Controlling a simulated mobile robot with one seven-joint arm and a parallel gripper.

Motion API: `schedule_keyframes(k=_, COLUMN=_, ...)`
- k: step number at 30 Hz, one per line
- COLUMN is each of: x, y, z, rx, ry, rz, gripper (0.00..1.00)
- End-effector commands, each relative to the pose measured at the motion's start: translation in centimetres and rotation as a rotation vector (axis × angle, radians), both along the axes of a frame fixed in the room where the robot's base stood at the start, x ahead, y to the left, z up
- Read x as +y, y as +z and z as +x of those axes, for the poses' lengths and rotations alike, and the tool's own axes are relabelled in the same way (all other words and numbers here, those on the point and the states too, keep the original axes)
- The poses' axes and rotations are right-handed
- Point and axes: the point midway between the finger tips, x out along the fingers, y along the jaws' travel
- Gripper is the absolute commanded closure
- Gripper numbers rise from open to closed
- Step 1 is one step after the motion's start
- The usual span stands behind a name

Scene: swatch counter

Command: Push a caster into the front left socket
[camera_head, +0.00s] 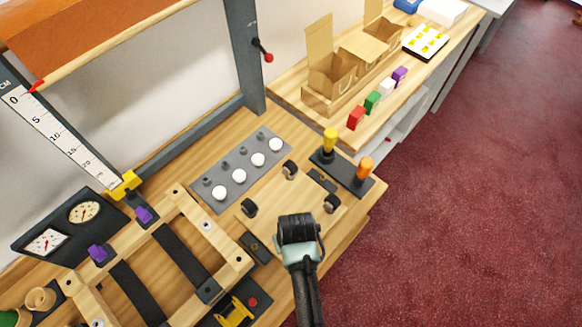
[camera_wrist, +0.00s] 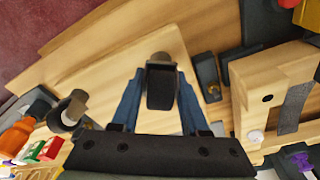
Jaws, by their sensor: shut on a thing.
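A pale wooden panel (camera_head: 280,205) lies flat on the workbench, and it also shows in the wrist view (camera_wrist: 110,65). Dark casters stand at its corners: one at the back (camera_head: 290,168), one on the left (camera_head: 248,207) and one on the right (camera_head: 331,203). My gripper (camera_head: 298,238) is over the panel's near corner and hides it in the head view. In the wrist view, its blue fingers are shut on a caster (camera_wrist: 160,88) with a black wheel and a grey-brown top end. The socket under it is hidden, so I cannot tell whether the caster is seated.
A grey tray (camera_head: 213,174) with white balls lies behind the panel. A wooden frame (camera_head: 225,246) with black straps is on the left. A dark stand (camera_head: 342,172) with yellow and orange handles is on the right, near the bench edge.

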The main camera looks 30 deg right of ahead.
Motion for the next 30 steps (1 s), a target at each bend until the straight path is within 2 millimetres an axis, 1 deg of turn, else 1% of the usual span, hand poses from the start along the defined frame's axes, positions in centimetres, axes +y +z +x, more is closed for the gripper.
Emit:
schedule_keyframes(k=16, x=-0.01, y=-0.06, z=0.03, rx=-0.001, ry=0.000, rz=0.000, gripper=1.00)
schedule_keyframes(k=30, x=-0.01, y=-0.62, z=0.02, rx=-0.001, ry=0.000, rz=0.000, gripper=1.00)
